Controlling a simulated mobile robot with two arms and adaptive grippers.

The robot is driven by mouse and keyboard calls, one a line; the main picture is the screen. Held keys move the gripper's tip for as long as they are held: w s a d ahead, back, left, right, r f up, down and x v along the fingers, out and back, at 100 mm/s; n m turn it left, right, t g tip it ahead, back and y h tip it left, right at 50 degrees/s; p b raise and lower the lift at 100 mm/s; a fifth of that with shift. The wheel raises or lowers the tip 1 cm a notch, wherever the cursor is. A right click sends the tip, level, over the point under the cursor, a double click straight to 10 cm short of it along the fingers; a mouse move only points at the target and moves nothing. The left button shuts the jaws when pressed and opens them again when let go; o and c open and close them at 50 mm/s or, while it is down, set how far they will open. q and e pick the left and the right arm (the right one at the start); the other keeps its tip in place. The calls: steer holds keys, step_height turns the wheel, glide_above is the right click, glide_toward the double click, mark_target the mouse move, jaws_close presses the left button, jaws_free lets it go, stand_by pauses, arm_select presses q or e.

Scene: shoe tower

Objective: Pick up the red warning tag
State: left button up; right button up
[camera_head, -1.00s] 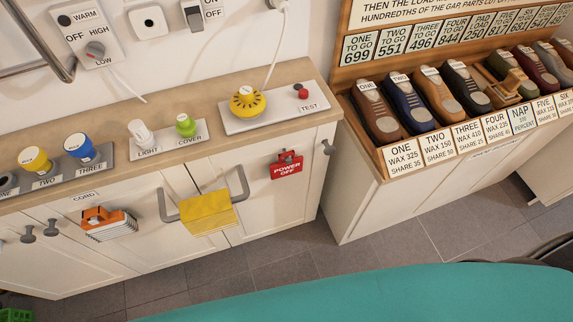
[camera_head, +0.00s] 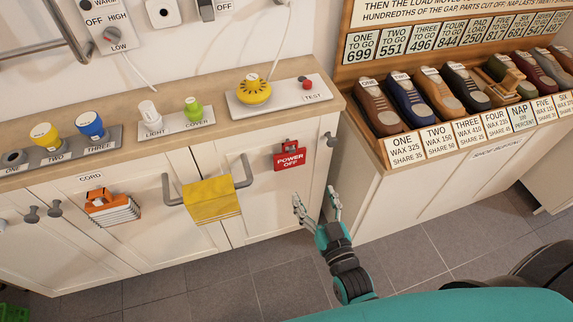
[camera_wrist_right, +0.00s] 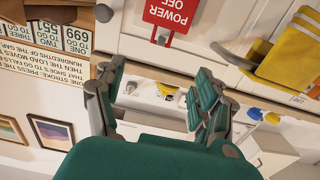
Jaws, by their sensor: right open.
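The red warning tag (camera_head: 290,158), lettered POWER OFF in white, hangs flat against the white cabinet front below the counter. Its small dark hook or clasp shows at its top. The tag also shows upside down at the top of the right wrist view (camera_wrist_right: 172,14). My right gripper (camera_head: 318,197) is open and empty, below and to the right of the tag, and apart from it. Its two spread fingers (camera_wrist_right: 160,68) also show in the right wrist view. My left gripper is not in view.
A yellow cloth (camera_head: 211,201) hangs on a grey bar handle left of the tag. A round knob (camera_head: 330,139) sits right of the tag. The shoe rack cabinet (camera_head: 375,205) stands close on the right.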

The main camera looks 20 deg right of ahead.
glide_toward(292, 150)
steer(key=w, duration=0.5)
steer(key=shift+d, duration=0.1)
steer(key=shift+w, duration=0.55)
steer(key=w, duration=0.5)
steer(key=shift+a+f, duration=0.15)
steer(key=shift+a, duration=0.05)
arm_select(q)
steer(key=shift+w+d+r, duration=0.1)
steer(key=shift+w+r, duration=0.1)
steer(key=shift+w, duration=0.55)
arm_select(e)
steer(key=c, duration=1.3)
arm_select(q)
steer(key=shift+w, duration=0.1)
